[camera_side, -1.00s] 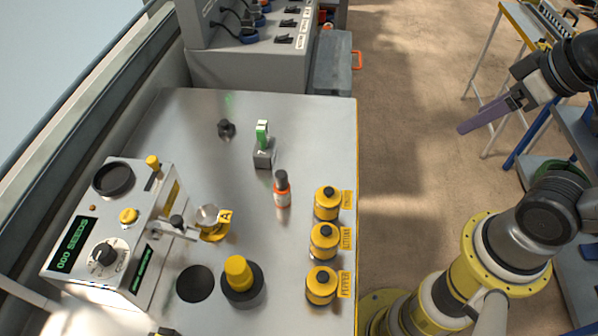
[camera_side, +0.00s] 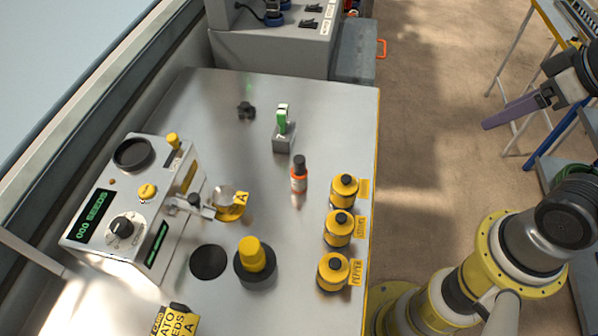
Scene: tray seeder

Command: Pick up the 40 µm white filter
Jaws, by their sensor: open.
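I cannot make out a white filter marked 40 µm in this view. My gripper (camera_side: 488,124) is at the upper right, with long purple fingers pointing left and down. It is off the right side of the metal table (camera_side: 315,100), over the floor, and away from the objects on it. The fingers overlap in this view and nothing shows between them. A small round clear-looking cup with a yellow holder marked A (camera_side: 232,207) sits at the seeder's arm.
The seeder (camera_side: 130,220) stands at the left. Three yellow jars (camera_side: 337,229) line the right table edge. An orange-and-black bottle (camera_side: 299,177), a green-topped stand (camera_side: 283,137) and a yellow-topped black knob (camera_side: 253,262) stand mid-table. A seed packet (camera_side: 175,322) shows at the bottom.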

